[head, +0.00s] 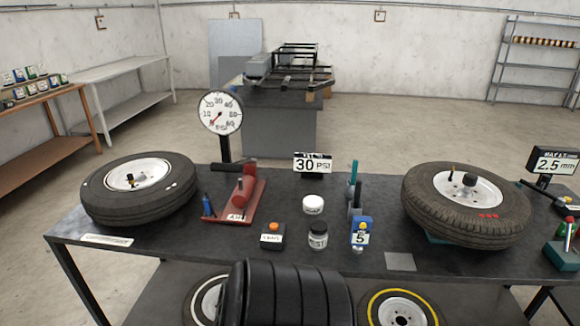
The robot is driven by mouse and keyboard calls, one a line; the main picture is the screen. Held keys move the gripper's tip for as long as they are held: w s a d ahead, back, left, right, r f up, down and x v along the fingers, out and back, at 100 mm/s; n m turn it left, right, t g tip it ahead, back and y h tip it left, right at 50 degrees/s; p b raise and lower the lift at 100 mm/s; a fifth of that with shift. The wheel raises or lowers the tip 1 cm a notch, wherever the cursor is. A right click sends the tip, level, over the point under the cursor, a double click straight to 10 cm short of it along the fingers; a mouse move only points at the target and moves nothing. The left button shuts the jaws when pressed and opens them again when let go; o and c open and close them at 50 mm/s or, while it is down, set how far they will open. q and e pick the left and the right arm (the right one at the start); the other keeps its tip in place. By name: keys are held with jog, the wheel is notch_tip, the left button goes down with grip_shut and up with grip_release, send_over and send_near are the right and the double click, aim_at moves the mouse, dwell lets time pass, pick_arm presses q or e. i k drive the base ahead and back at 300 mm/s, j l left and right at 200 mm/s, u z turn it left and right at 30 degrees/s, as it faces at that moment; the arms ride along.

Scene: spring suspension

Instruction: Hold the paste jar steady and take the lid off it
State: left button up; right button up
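Two small jars stand upright near the middle of the dark workbench (287,212). The nearer jar (318,240) is greyish with a pale lid (318,227) on top and a partly readable label that seems to end in "EST"; I take it as the paste jar. Behind it is a shorter white jar (313,205) with small dark lettering. Neither of my grippers is in view, and nothing touches either jar.
An orange-topped box (272,236) stands left of the jars, a blue "5" gauge (361,236) right. Tires lie at bench left (138,188) and right (465,205). A red tool (238,203) and a 30 PSI sign (312,163) stand behind. Black ribbed forms (287,296) rise in front.

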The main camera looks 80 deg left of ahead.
aim_at(317, 243)
jog(key=u, duration=2.8)
